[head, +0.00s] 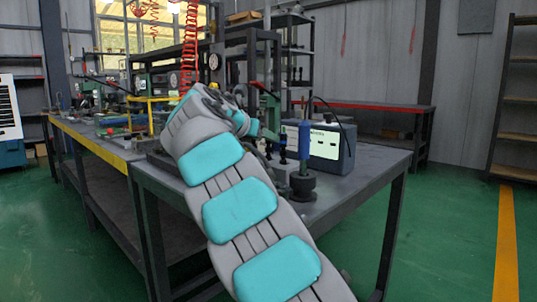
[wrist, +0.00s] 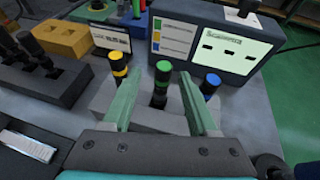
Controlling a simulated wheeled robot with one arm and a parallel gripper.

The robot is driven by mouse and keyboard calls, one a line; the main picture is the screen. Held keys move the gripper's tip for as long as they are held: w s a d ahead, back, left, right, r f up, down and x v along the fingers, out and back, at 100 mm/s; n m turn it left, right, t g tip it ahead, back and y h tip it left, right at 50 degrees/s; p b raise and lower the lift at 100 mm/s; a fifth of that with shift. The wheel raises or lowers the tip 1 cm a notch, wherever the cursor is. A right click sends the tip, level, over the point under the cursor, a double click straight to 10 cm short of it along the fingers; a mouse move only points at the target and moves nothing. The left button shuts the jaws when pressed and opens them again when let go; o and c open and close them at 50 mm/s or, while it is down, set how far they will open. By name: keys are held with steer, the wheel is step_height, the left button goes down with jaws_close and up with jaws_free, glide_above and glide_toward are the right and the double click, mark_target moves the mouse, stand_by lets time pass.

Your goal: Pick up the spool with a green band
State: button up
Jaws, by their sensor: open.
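The spool with a green band (wrist: 161,88) is dark and stands upright in a grey block (wrist: 101,98) in the wrist view. A spool with a yellow band (wrist: 118,66) stands to its left and one with a blue band (wrist: 210,86) to its right. My gripper (wrist: 159,72) is open, its two green fingers appearing on either side of the green-banded spool, with a gap to each side. I cannot tell how far above or short of it the fingertips are.
Behind the spools stand a grey box with a pale panel (wrist: 225,45) and a yellow block (wrist: 62,40). A dark block with several black spools (wrist: 40,72) is at the left. In the head view, a blue-topped upright part (head: 304,145) stands on the bench near the grey box (head: 330,145).

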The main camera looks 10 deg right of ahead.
steer(key=b+x, duration=0.1)
steer(key=x, duration=0.2)
steer(key=shift+d+f, duration=0.15)
steer(key=shift+f, duration=0.15)
steer(key=shift+x, duration=0.8)
steer(key=shift+r, duration=0.15)
jaws_close()
